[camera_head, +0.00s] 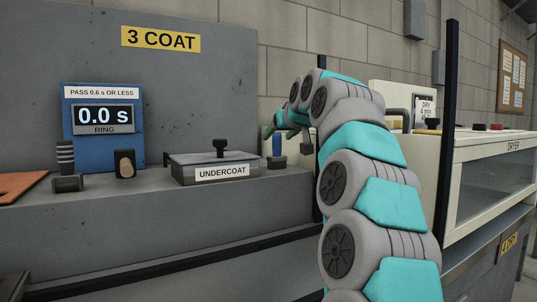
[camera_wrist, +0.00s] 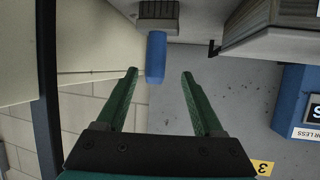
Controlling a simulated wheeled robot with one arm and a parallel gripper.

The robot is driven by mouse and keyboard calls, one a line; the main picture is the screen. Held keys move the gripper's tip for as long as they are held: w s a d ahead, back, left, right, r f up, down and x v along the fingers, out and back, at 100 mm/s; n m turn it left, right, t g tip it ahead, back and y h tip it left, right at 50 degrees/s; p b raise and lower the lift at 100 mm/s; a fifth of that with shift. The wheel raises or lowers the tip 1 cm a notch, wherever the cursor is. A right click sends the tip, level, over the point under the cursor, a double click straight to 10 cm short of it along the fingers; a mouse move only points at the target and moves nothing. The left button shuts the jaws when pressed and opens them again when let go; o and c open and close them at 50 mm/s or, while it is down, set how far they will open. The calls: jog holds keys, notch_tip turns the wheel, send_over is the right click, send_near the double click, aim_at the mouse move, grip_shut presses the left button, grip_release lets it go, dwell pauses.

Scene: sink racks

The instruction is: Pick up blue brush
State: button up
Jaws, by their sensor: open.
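The blue brush (camera_head: 277,146) stands upright in a dark block on the grey bench, right of the undercoat tank, in the head view. In the wrist view, which is upside down, its blue handle (camera_wrist: 156,56) points down the picture from a grey ribbed block (camera_wrist: 158,10). My gripper (camera_wrist: 159,74) is open, with one green finger on each side of the handle's end in the picture. A gap shows on both sides; I cannot tell the depth. In the head view my gripper (camera_head: 272,130) is at the height of the handle's top, partly hidden by my arm.
The lidded undercoat tank (camera_head: 220,172) stands left of the brush. A blue timer panel (camera_head: 103,128) stands further left, with small holders before it. A black post (camera_head: 449,85) and the dryer cabinet (camera_head: 490,150) are at the right. The grey back panel (camera_head: 200,80) rises behind the bench.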

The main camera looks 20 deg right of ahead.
aim_at(274, 142)
jog(key=shift+d+p+x, duration=0.2)
jog(key=shift+p+x, duration=0.15)
jog(key=shift+x, duration=1.45)
jog(key=shift+d+p+x, duration=0.15)
jog(key=shift+p+x, duration=0.15)
jog(key=shift+x, duration=1.5)
grip_shut()
